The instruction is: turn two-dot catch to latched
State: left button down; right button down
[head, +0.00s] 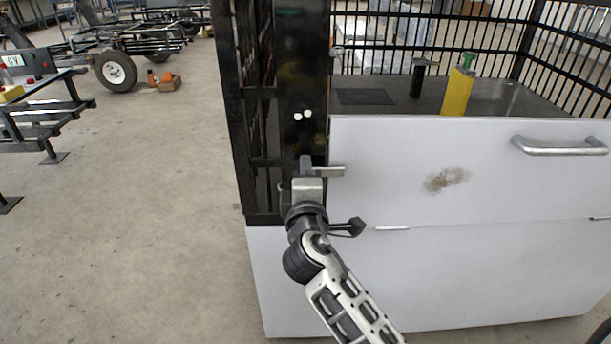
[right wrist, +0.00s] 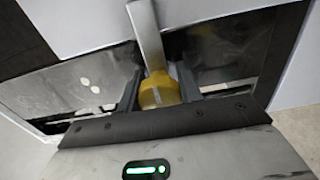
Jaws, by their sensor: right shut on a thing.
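Two white dots (head: 303,115) mark the black post at the left of the white cabinet front. Below them is the two-dot catch (head: 330,171), a grey metal lever lying level and reaching right from the post over the edge of the white panel. My right gripper (head: 306,178) is at the catch, covering its pivot. In the right wrist view, the catch shows a yellow hub (right wrist: 160,92) with a grey lever (right wrist: 147,32). My right gripper's fingers (right wrist: 158,90) are shut on the hub, one on each side. My left gripper is not in view.
The white front panel (head: 400,190) has a bar handle (head: 560,146) at right and a brown stain (head: 446,180). A black barred cage (head: 440,30) rises behind it. A yellow block (head: 457,92) stands on the top. Open floor (head: 150,200) lies to the left.

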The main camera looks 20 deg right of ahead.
jog(key=c, duration=0.9)
grip_release()
jog(key=shift+c, duration=0.2)
